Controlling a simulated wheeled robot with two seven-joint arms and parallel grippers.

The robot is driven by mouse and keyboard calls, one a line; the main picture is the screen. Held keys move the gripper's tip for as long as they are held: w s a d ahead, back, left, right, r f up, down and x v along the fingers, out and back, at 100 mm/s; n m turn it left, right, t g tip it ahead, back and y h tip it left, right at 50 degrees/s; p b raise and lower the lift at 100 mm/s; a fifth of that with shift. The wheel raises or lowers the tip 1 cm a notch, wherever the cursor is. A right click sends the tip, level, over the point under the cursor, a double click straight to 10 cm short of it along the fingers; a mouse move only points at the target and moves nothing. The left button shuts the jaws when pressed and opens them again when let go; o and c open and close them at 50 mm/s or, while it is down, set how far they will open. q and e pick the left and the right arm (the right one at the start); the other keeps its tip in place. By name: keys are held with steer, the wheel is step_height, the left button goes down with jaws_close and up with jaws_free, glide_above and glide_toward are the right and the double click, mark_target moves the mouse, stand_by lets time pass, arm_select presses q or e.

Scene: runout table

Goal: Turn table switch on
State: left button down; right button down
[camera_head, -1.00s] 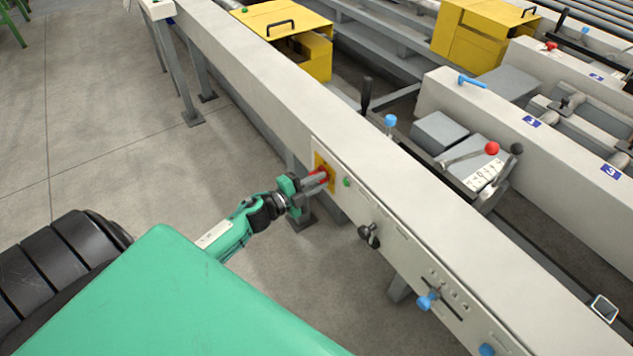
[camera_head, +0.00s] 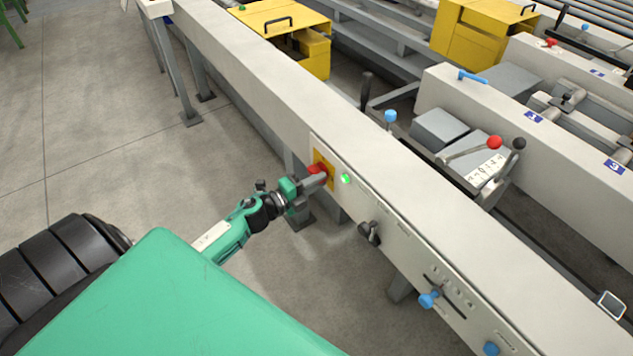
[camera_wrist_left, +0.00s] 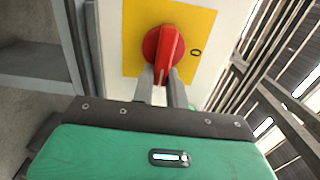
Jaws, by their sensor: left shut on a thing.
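The table switch is a red rotary knob (camera_head: 317,169) on a yellow plate (camera_head: 331,179), set in the side panel of the long grey table beam. In the left wrist view the red knob (camera_wrist_left: 164,52) sits on its yellow plate (camera_wrist_left: 196,27), with a "0" mark right of it. The knob's handle points down, toward my gripper. My left gripper (camera_wrist_left: 162,76) is shut on the lower end of that handle, one finger on each side. It also shows in the head view (camera_head: 318,179). A green lamp (camera_head: 345,179) right of the switch is lit. My right gripper is not in view.
On the same panel are a black knob (camera_head: 369,232) and a blue-tipped lever (camera_head: 428,299). A black upright handle (camera_head: 366,92) and a blue knob (camera_head: 390,116) stand behind the beam. Open concrete floor (camera_head: 95,120) lies to the left.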

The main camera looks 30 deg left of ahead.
arm_select(q)
steer(key=shift+f, duration=0.1)
steer(key=c, duration=1.4)
jaws_free()
steer(key=shift+s, duration=0.15)
